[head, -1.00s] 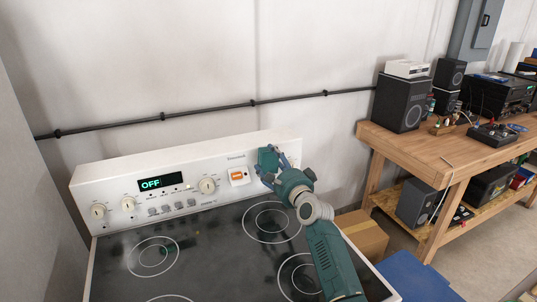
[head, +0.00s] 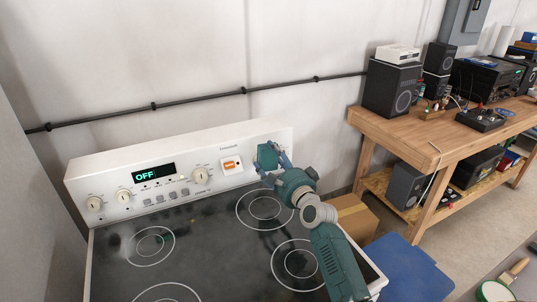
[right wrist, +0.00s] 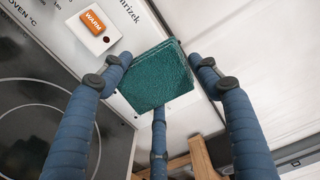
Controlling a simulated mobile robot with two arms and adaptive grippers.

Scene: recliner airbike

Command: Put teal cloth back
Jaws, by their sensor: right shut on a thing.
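The teal cloth (head: 266,157) is a small folded square held at the right end of the stove's control panel. It also shows in the right wrist view (right wrist: 158,78), flat and textured, between my fingers. My right gripper (head: 273,160) is shut on it, with two fingers at its sides and one at its lower edge. The cloth is in front of the white panel (head: 222,148); I cannot tell whether it touches it. My left gripper is not in view.
The black glass cooktop (head: 205,240) is clear except for marks. A cardboard box (head: 352,217) stands right of the stove. A wooden workbench (head: 420,130) with speakers and electronics is at the right.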

